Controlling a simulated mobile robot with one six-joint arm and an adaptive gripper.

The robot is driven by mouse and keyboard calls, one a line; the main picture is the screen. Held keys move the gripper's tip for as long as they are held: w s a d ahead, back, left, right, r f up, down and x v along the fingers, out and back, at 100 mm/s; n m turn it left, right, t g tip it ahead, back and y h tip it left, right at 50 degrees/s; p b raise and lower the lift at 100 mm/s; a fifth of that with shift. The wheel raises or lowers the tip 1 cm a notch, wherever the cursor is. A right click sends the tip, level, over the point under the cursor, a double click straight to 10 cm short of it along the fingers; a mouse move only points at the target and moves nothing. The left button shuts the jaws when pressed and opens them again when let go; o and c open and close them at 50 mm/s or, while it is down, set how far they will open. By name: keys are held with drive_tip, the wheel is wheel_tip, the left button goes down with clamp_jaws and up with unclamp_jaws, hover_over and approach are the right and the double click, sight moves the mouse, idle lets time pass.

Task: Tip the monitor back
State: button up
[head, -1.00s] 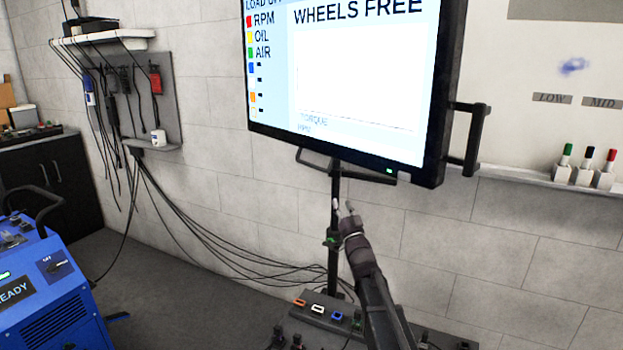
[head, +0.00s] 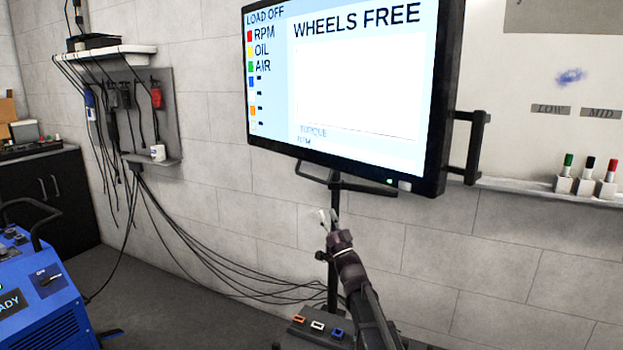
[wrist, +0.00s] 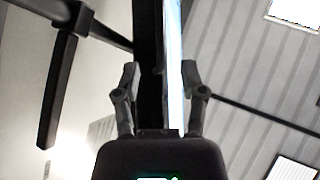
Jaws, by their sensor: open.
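The monitor (head: 345,90) is a large black-framed screen reading "WHEELS FREE", on a dark upright stand (head: 333,200). A black bar handle (head: 312,177) runs under its lower edge, and another handle (head: 474,145) stands off its right side. My gripper (head: 328,217) is open and empty below the lower edge, in front of the stand in the picture. In the wrist view, the monitor (wrist: 172,60) appears nearly edge-on between the spread fingers of my gripper (wrist: 160,72). The side handle (wrist: 58,90) shows at left. I cannot tell any contact.
A blue machine (head: 40,290) stands at lower left. Cables (head: 215,250) hang from a wall panel (head: 160,110) and run along the wall toward the stand. A dark box with coloured sockets (head: 318,325) sits low by the stand. A ledge with markers (head: 588,185) is at right.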

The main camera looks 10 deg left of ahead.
sight(311, 178)
drive_tip(key=shift+p+x, duration=4.55)
drive_tip(key=shift+x, duration=2.2)
drive_tip(key=shift+c, duration=0.2)
clamp_jaws()
